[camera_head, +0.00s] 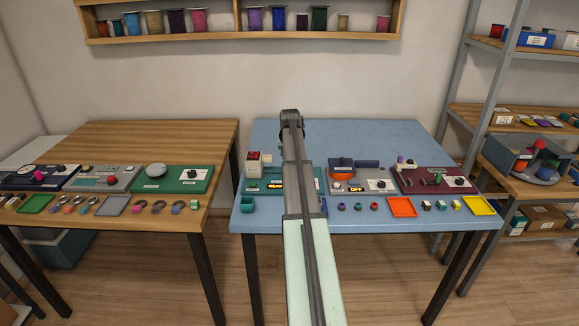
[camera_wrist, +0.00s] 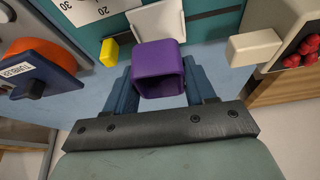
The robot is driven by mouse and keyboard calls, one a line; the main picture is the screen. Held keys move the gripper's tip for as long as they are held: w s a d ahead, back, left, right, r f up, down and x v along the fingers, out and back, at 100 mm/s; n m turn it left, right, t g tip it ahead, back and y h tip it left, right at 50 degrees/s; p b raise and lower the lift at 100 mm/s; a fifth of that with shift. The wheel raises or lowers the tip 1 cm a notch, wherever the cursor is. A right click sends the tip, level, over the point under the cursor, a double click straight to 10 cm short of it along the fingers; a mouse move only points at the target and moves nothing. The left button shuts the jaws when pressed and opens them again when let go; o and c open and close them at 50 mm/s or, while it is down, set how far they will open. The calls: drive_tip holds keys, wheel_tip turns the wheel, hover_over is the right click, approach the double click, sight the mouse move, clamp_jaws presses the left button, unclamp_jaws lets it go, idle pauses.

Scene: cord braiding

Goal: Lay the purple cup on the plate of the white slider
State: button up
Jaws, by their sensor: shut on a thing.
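In the wrist view, the purple cup (camera_wrist: 158,58) is a small square-sided cup between the two blue fingers of my gripper (camera_wrist: 158,72), which is shut on it. The cup's open end faces the camera. Just beyond the cup is a white plate with raised edges (camera_wrist: 158,18), which looks like the plate of the white slider. The cup overlaps its near edge in the picture; I cannot tell whether they touch. In the head view, my arm covers the middle of the teal board (camera_head: 265,187), and the cup and fingers are hidden.
In the wrist view, a yellow block (camera_wrist: 109,52) lies left of the cup, and a beige block (camera_wrist: 253,46) beside red balls (camera_wrist: 301,52) is at right. A blue part over an orange bowl (camera_wrist: 40,52) is at left. An orange tray (camera_head: 402,207) lies on the blue table.

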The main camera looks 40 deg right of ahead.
drive_tip(key=shift+w+d+r, duration=0.1)
drive_tip(key=shift+w+d, duration=0.2)
drive_tip(key=shift+w, duration=0.2)
drive_tip(key=shift+n, duration=0.4)
drive_tip(key=shift+f, duration=2.65)
drive_tip(key=shift+f, duration=0.3)
drive_tip(key=o, duration=1.1)
drive_tip(key=shift+r, duration=5.6)
